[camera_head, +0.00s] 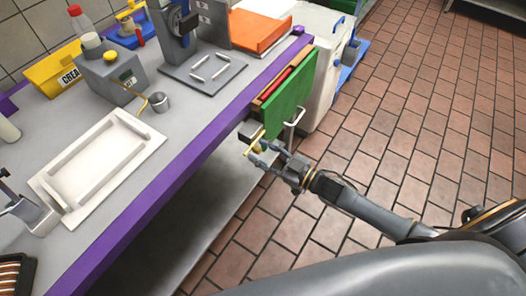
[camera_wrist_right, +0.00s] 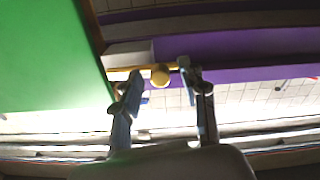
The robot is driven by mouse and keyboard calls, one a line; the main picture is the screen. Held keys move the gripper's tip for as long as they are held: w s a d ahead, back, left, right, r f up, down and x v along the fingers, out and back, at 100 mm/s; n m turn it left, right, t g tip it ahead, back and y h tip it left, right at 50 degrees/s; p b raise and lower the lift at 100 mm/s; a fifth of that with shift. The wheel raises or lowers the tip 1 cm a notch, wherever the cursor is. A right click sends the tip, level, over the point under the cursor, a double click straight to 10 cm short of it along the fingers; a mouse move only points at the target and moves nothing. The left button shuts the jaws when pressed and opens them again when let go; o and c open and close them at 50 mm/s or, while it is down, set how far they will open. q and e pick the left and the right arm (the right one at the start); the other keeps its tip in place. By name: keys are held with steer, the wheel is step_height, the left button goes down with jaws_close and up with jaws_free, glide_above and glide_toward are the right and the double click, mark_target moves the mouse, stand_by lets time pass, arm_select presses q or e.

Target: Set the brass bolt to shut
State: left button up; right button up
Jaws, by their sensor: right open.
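The brass bolt (camera_head: 254,141) shows as a yellow-gold bar at the counter's front edge, beside the green panel (camera_head: 291,92). In the right wrist view, its round brass knob (camera_wrist_right: 160,77) stands out from a thin brass bar against the purple edge. My right gripper (camera_head: 262,154) is open at the bolt. Its two fingertips (camera_wrist_right: 159,70) lie on either side of the knob, with gaps visible between. I cannot tell how deep the knob sits between them. The green panel also fills the left of the right wrist view (camera_wrist_right: 45,55). My left gripper is not in view.
The counter's purple front edge (camera_head: 178,158) runs beside my right gripper. The tiled floor (camera_head: 420,130) to the right is clear.

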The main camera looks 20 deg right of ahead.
jaws_close()
steer(key=w+d+b, duration=0.1)
steer(key=w+d, duration=0.1)
steer(key=d, duration=0.1)
steer(key=shift+w+r, duration=0.1)
steer(key=shift+w, duration=0.1)
steer(key=shift+d, duration=0.1)
jaws_free()
